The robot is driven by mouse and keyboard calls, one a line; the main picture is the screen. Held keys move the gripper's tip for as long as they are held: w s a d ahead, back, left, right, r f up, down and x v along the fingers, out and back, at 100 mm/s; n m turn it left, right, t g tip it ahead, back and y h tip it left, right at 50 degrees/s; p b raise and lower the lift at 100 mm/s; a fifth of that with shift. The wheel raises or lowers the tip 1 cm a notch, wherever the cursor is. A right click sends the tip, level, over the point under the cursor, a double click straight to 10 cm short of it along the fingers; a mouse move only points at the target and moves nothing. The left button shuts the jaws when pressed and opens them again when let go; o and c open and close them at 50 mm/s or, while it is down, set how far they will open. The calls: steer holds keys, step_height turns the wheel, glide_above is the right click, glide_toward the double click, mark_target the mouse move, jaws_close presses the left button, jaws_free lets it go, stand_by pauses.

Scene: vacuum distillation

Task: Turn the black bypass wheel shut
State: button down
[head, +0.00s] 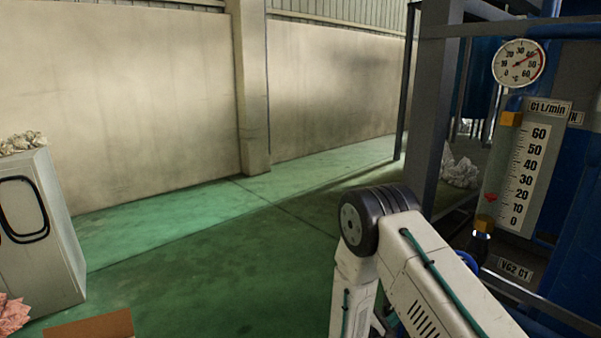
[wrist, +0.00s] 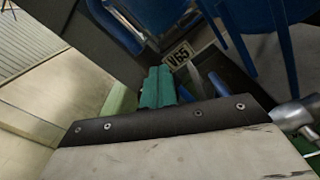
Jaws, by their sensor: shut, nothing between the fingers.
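My gripper shows in the wrist view as two teal fingers (wrist: 158,87) pressed together, shut and empty, beyond a dark plate with screws. In the head view my white arm fills the lower right and the fingers are not visible. I cannot make out a black bypass wheel in either view. A tag reading V65 (wrist: 180,55) sits just beyond and right of the fingertips in the wrist view. A blue rounded part (head: 468,262), perhaps a handwheel, is partly hidden behind my arm in the head view.
A flow gauge marked C1 L/min (head: 522,170) and a round dial (head: 519,63) stand at the right. A grey post (head: 437,110) rises beside them. A grey cabinet (head: 40,235) is at the left. The green floor (head: 210,260) between is clear.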

steer(key=v, duration=0.6)
steer(key=shift+s+d+r, duration=0.15)
steer(key=shift+r, duration=0.1)
